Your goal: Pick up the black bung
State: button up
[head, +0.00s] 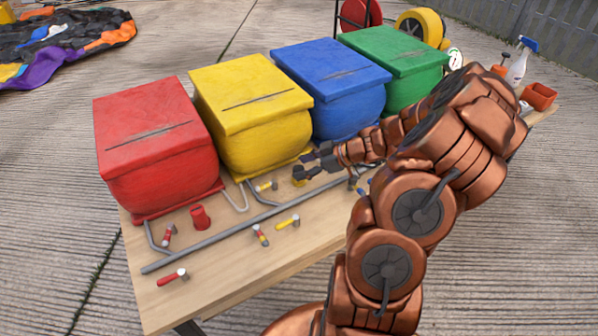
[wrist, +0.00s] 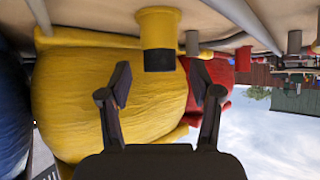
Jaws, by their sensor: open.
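The black bung (wrist: 159,61) shows in the wrist view as a dark block at the end of a short yellow cylinder (wrist: 158,27), which stands on the wooden table; this view looks upside down. My gripper (wrist: 160,84) is open, with one finger on each side of the bung's line and a gap before it. The fingers look empty. In the head view my gripper (head: 307,170) is beside the yellow cylinder (head: 299,182), in front of the yellow and blue boxes. The bung is hard to tell from the dark fingers there.
Red (head: 160,165), yellow (head: 262,135), blue (head: 345,105) and green (head: 408,85) boxes line the table's back. A red cup (head: 200,217), a grey pipe (head: 230,232) and several small red or yellow-handled pieces lie in front. A spray bottle (head: 518,66) stands at the right end.

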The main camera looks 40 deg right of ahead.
jog(key=c, duration=1)
